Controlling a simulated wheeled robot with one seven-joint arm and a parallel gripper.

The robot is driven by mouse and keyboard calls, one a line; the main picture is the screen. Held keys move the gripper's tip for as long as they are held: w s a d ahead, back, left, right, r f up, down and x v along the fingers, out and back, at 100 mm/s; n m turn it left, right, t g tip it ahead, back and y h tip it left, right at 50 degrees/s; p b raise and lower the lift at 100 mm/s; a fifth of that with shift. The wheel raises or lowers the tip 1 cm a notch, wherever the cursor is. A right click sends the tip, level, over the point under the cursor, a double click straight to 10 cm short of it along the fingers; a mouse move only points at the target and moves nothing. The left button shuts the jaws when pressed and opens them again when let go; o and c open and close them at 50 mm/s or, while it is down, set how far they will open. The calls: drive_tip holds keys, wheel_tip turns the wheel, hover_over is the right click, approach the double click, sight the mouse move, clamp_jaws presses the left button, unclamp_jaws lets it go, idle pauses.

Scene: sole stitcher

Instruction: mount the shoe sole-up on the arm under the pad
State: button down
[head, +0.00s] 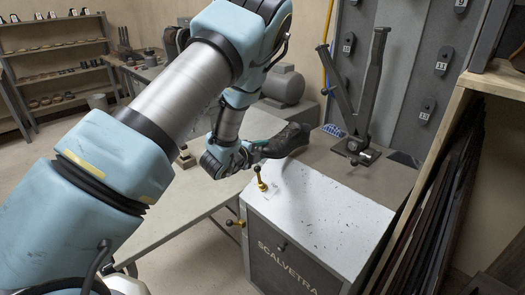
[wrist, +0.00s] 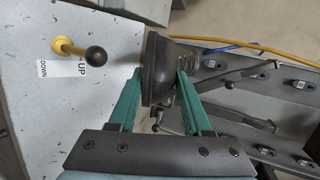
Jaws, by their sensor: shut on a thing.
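A dark shoe (head: 286,141) is held in the air over the back edge of the white machine top in the head view. My gripper (head: 257,146) is shut on it, with the shoe reaching out to the right of the jaws. In the wrist view the shoe (wrist: 158,50) sits between the two green fingers of my gripper (wrist: 158,82). I cannot tell clearly which way its sole faces. A dark metal stand with two slanting bars (head: 367,95) rises from the grey table, right of the shoe and apart from it. I cannot make out the pad.
The white machine (head: 320,215) carries a yellow lever (head: 261,180); the wrist view shows its black knob (wrist: 96,55) beside an UP/DOWN label (wrist: 66,68). A grey motor-like drum (head: 283,85) stands behind the shoe.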

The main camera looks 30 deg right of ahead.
drive_tip(key=s+a+r+p, duration=0.1)
drive_tip(key=a+r+p, duration=0.3)
drive_tip(key=r, duration=0.5)
drive_tip(key=shift+p, duration=0.4)
drive_tip(key=shift+d, duration=0.1)
drive_tip(key=shift+m+b, duration=2.7)
drive_tip(key=shift+m, duration=1.9)
